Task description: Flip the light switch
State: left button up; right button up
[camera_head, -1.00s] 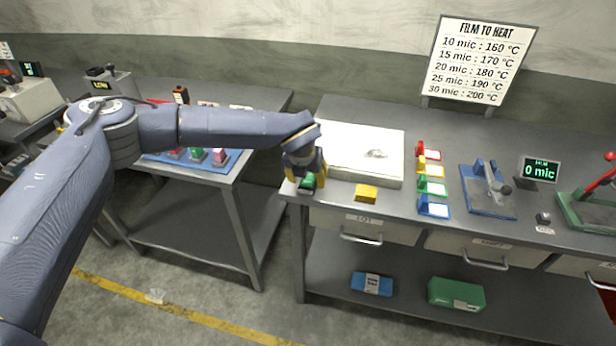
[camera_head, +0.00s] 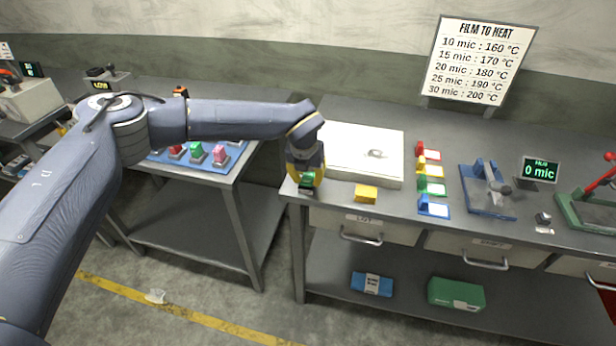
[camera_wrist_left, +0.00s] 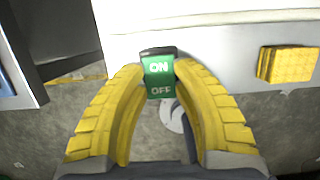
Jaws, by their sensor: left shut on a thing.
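The light switch (camera_head: 308,181) is a small green block at the front left corner of the right-hand table. In the left wrist view the switch (camera_wrist_left: 159,80) has a dark top and a green face reading ON above OFF. My left gripper (camera_head: 306,176) comes down over it from above. Its yellow fingertips sit on both sides of the switch, shut on it. I cannot tell which way the switch is set. My right gripper is out of view.
A white flat box (camera_head: 362,151) stands right behind the switch, and a yellow block (camera_head: 366,193) lies to its right. Several coloured holders, a blue device (camera_head: 487,200) and a display reading 0 mic (camera_head: 540,170) stand further right. A sign (camera_head: 482,60) stands at the back.

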aim_at(308, 179)
pick_arm(q)
jog(key=shift+w+g+y, duration=0.2)
jog(key=shift+g+y, duration=0.2)
jog(key=shift+g, duration=0.8)
jog(key=o, duration=1.2)
jog(key=shift+c, duration=0.2)
jog(key=shift+r, duration=0.1)
notch_tip(308, 179, up, 12)
jog(key=shift+s, duration=0.2)
